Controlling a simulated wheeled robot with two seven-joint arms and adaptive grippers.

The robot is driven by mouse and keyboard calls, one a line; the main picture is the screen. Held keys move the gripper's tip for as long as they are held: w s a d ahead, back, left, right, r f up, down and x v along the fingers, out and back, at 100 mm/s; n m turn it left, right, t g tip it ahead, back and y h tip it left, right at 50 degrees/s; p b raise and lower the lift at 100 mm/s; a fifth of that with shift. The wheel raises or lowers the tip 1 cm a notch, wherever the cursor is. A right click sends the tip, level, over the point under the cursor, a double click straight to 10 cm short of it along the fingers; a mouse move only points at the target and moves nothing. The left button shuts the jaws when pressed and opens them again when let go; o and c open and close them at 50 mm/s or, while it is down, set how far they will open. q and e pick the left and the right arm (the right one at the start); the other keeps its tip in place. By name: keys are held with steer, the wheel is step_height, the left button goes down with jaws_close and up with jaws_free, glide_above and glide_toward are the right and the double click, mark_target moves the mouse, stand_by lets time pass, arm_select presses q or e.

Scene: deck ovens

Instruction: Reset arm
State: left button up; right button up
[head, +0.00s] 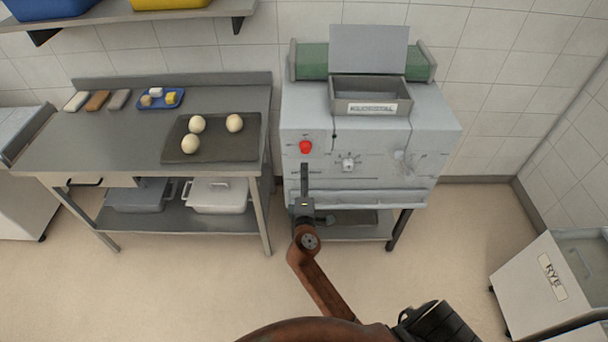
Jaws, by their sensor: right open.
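My right arm (322,285) reaches up from the bottom of the head view. Its gripper (304,172) is in front of the left part of the grey machine's front panel, just below the red button (306,147). The gripper is seen nearly edge-on; it is open and nothing shows in it. I cannot tell whether it touches the panel. My left gripper is not in view.
The grey machine (440,125) has a hopper (370,90) and a green roller (312,62). Left of it, a steel table (60,145) bears a dark tray (240,150) with three dough balls. A RYE bin (525,290) stands lower right. Floor between is clear.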

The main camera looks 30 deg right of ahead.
stand_by(0.3)
